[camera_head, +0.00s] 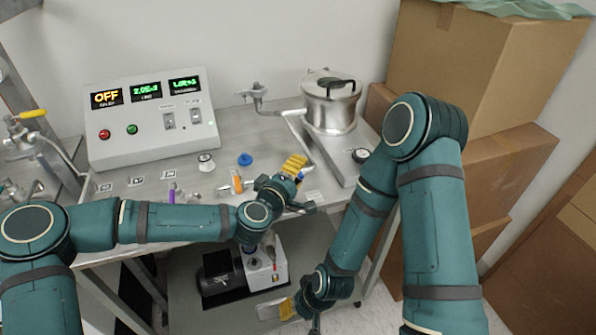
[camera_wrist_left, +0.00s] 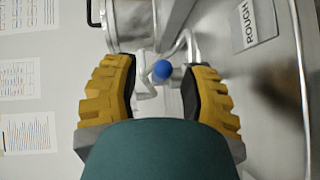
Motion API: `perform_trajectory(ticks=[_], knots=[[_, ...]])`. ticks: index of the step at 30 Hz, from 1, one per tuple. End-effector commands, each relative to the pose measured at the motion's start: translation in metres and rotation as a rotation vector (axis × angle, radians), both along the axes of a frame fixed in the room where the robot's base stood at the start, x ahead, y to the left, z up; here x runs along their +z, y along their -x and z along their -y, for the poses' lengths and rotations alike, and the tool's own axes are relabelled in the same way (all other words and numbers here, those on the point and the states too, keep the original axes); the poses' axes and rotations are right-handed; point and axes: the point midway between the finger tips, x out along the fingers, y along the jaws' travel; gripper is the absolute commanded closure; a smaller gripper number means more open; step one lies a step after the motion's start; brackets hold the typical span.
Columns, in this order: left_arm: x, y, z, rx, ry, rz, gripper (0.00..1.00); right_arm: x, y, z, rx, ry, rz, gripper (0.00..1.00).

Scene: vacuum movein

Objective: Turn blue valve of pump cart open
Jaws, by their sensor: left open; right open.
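A small blue valve knob shows in the head view (camera_head: 300,176) beside my left gripper's yellow fingers, partly hidden by them. In the left wrist view the blue knob (camera_wrist_left: 161,71) sits between the two fingers, with a gap on each side, in front of bent metal tubing. My left gripper (camera_head: 296,167) is open with nothing held, low over the right part of the cart top (camera_head: 225,150). It also shows in the left wrist view (camera_wrist_left: 160,85). My right gripper (camera_head: 285,308) is open and empty, low in front of the cart; its tips are partly hidden.
A metal vessel (camera_head: 331,105) with a black handle stands behind the left gripper. A control box (camera_head: 155,120) reads OFF at the back left. A separate blue disc (camera_head: 245,159) lies on the top. A pump (camera_head: 262,270) sits on the lower shelf. Cardboard boxes (camera_head: 490,70) block the right.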

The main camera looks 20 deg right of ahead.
Motion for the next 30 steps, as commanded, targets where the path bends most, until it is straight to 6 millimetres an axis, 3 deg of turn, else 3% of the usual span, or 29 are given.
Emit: perform_trajectory(ticks=[14, 17, 18, 30], knots=[[-0.0016, -0.0098, 0.009, 0.0, -0.001, 0.001, 0.56, -0.0013, -0.0004, 0.0, 0.0, 0.0, 0.001, 0.61], [-0.0016, -0.0098, 0.0089, 0.0, -0.001, 0.001, 0.84, -0.0013, -0.0004, 0.0, 0.0, 0.0, 0.001, 0.61], [-0.0016, -0.0097, 0.0088, 0.0, -0.001, 0.001, 0.98, -0.0013, -0.0004, 0.0, 0.0, 0.0, 0.001, 0.61], [-0.0011, -0.0105, 0.0091, 0.003, 0.0, 0.002, 1.0, -0.0014, -0.0003, 0.0001, 0.0, 0.0, 0.001, 0.61]])
